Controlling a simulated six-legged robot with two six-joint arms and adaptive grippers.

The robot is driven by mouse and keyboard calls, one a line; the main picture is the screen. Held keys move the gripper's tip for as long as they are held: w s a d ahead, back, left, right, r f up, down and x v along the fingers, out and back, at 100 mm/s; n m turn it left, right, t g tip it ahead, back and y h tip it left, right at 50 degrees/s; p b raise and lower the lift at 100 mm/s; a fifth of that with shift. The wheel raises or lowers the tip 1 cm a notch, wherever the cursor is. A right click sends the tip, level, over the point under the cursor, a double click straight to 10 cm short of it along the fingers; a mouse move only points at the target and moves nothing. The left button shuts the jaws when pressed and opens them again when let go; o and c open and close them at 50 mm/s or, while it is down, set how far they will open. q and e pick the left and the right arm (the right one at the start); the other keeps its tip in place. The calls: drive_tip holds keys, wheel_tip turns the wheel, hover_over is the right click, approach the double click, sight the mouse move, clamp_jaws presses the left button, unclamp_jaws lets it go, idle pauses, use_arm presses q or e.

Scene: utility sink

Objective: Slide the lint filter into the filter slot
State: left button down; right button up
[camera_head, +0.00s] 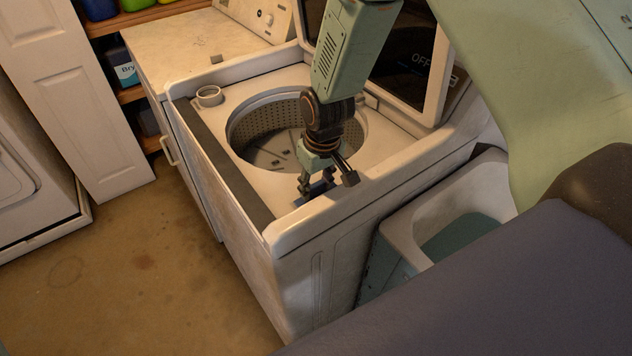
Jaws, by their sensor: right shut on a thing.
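My right gripper (317,182) reaches down over the front right corner of the open washer (290,235). It is shut on a small dark blue piece, which looks like the lint filter (312,194). The filter is at the level of the washer's top deck, right of the drum opening, and mostly hidden by the fingers. The filter slot cannot be made out; the gripper covers that part of the deck. I cannot tell whether the filter is in the slot or above it. My left gripper is not in view.
The perforated drum (262,128) is open just left of the gripper. The raised lid (440,75) stands behind my right arm. A utility sink (400,235) is close on the right. Bare floor (130,270) lies at left.

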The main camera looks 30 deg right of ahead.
drive_tip(key=shift+f, duration=0.2)
drive_tip(key=o, duration=1.3)
drive_tip(key=shift+o, duration=0.2)
drive_tip(key=shift+r, duration=0.1)
wheel_tip(320, 180, up, 12)
drive_tip(key=s, duration=0.1)
drive_tip(key=shift+s, duration=0.35)
drive_tip(key=shift+d+f, duration=0.1)
drive_tip(key=shift+f, duration=0.1)
